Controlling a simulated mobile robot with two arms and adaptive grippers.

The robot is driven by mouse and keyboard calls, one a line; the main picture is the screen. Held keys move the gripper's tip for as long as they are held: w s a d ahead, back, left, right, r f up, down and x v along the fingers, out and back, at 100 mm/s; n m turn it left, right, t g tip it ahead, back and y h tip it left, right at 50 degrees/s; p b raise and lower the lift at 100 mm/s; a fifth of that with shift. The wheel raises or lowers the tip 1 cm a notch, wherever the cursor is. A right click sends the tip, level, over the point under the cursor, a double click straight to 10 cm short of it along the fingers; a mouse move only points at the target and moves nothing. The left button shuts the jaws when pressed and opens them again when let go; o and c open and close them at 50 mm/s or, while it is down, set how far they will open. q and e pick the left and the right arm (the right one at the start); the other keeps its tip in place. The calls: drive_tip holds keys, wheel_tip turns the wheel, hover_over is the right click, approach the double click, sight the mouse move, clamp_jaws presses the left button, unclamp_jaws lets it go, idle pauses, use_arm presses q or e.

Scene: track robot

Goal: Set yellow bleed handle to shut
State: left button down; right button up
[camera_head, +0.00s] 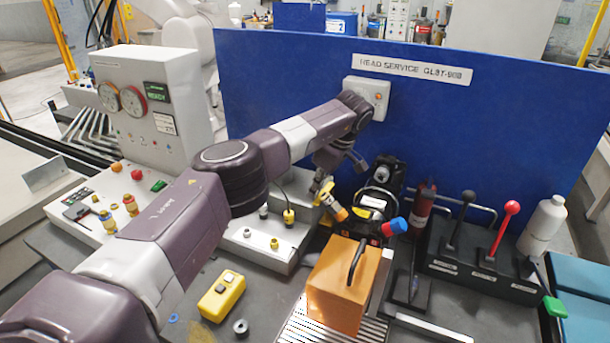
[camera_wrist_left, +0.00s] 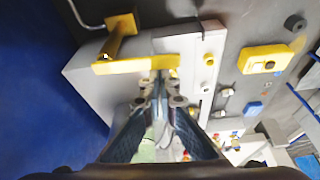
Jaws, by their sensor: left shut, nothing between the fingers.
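The yellow bleed handle (camera_head: 325,192) is on a grey block behind the orange box; its orange-yellow grip (camera_head: 341,214) points toward the camera. In the left wrist view the handle (camera_wrist_left: 122,67) is a yellow bar with a brass-coloured grip (camera_wrist_left: 118,38) at its left end. My left gripper (camera_head: 322,178) comes down over the handle from above. In the left wrist view its shut fingertips (camera_wrist_left: 159,78) are at the right part of the bar, with nothing held between them; whether they touch it I cannot tell. My right gripper is not in view.
A blue panel (camera_head: 480,140) stands close behind. An orange box (camera_head: 345,285) with a black handle is in front, and a black round-framed device (camera_head: 385,175) is to the right. A yellow button box (camera_head: 222,296) lies left. Red and black levers stand farther right.

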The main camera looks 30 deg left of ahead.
use_arm(q)
drive_tip(key=shift+d, duration=0.25)
idle(0.4)
drive_tip(key=shift+w+a+b, duration=0.15)
drive_tip(key=shift+w+b, duration=0.4)
drive_tip(key=shift+w, duration=0.2)
